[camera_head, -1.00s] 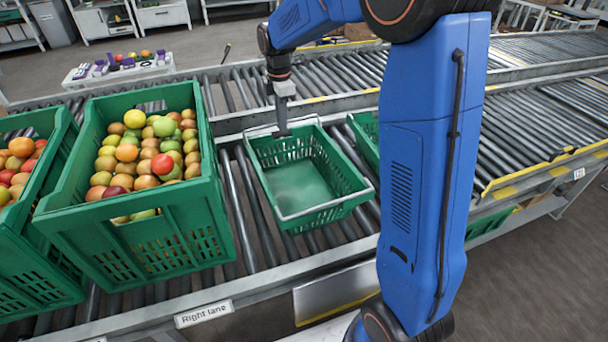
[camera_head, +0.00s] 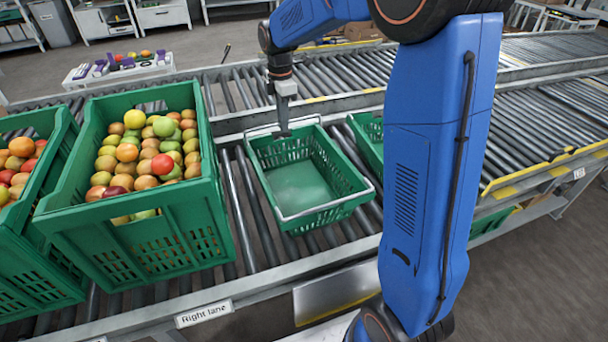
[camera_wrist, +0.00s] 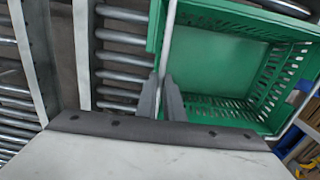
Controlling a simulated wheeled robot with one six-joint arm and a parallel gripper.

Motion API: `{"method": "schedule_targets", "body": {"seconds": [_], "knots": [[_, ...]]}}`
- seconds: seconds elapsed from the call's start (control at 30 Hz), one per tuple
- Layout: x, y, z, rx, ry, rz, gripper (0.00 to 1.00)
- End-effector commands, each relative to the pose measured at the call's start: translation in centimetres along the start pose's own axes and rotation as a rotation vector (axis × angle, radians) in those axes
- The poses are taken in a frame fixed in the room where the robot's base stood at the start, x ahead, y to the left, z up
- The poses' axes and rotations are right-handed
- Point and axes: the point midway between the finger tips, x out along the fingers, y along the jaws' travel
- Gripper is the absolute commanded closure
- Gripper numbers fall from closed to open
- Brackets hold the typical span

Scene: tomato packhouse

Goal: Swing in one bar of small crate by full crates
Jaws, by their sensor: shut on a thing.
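The small crate (camera_head: 345,207) is green, slatted and empty. It stands on the rollers just right of the full crates. One pale metal bar (camera_head: 300,216) lies along its near rim. The other bar (camera_wrist: 168,38) lies along the far rim. My gripper (camera_head: 283,132) is at the far rim, pointing down, with its fingers shut on that far bar. The wrist view shows the fingers (camera_wrist: 161,92) closed about the bar beside the crate wall. The fingertips are small in the head view. A full green crate (camera_head: 130,240) of mixed tomatoes stands to the left.
Another full crate (camera_head: 30,262) stands at the far left. A further green crate (camera_head: 366,140) is partly hidden behind my blue arm. A second roller lane (camera_head: 335,72) runs behind. The "Right lane" label (camera_head: 204,313) is on the front rail. Bare rollers show around the small crate.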

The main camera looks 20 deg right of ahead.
Motion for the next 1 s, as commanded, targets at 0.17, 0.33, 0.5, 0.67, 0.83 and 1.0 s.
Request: {"method": "schedule_targets", "body": {"seconds": [0.17,0.33,0.5,0.67,0.83,1.0], "knots": [[-0.01,0.00,0.00,0.000,0.000,0.000,0.98],[-0.09,-0.17,0.00,0.000,0.000,0.001,0.98],[-0.26,-0.64,0.00,0.000,0.000,0.001,0.98],[-0.31,-0.90,0.00,0.000,0.000,0.000,0.98],[-0.30,-0.88,0.00,0.000,0.000,0.000,0.98],[-0.30,-0.87,0.00,0.000,0.000,0.000,0.69]]}}
